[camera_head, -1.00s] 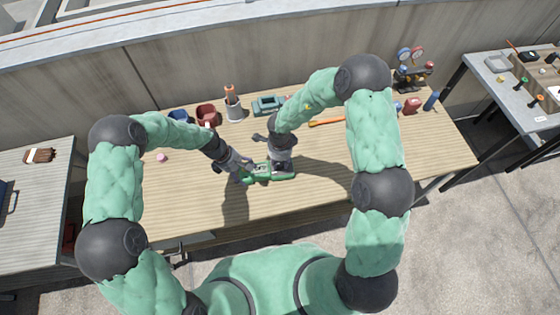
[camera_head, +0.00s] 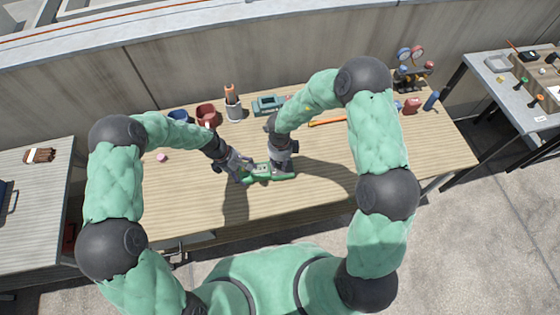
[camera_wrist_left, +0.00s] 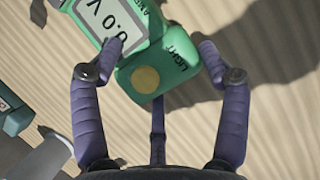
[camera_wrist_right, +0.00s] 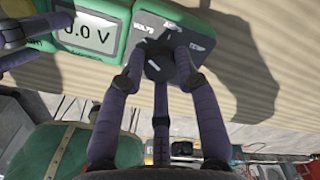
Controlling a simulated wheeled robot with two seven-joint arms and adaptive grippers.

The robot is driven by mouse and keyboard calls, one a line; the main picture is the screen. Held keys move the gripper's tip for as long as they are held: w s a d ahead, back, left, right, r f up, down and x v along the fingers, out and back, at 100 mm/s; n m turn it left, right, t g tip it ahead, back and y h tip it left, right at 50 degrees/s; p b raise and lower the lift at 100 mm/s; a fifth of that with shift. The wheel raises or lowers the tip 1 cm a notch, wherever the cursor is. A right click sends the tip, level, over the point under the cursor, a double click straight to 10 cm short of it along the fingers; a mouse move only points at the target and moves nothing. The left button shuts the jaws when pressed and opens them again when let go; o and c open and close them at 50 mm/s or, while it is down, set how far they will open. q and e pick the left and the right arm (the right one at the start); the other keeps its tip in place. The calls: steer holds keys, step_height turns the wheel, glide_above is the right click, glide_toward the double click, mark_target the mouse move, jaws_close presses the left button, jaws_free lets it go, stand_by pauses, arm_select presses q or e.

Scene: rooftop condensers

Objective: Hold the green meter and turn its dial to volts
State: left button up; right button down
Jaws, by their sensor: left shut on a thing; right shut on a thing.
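The green meter (camera_head: 262,170) is low over or on the wooden table, near the middle. My left gripper (camera_head: 241,171) is shut on the end of its body; in the left wrist view the fingers flank the part of the meter (camera_wrist_left: 150,76) marked LIGHT. The display (camera_wrist_right: 86,31) in the right wrist view reads 0.0 V, partly behind a left finger. My right gripper (camera_head: 281,163) is shut on the dark dial (camera_wrist_right: 157,66), with its fingers around it. VOLTS and TEMP markings show by the dial; its pointer is not clear.
Behind the meter stand a red mug (camera_head: 207,114), a blue cup (camera_head: 178,116), a holder (camera_head: 234,108) with an orange-topped tool and a teal case (camera_head: 268,104). Pressure gauges (camera_head: 411,55) stand at the back right. The table front is clear.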

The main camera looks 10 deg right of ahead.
mark_target(279, 164)
steer(key=shift+s+a+f, duration=0.15)
steer(key=shift+s+a, duration=0.1)
steer(key=c, duration=0.9)
jaws_free()
steer(key=shift+w, duration=0.1)
steer(key=shift+d, duration=0.1)
steer(key=shift+w+r, duration=0.1)
steer(key=shift+r, duration=0.35)
steer(key=r, duration=1.1)
steer(key=shift+s+r, duration=0.15)
steer(key=shift+s, duration=0.05)
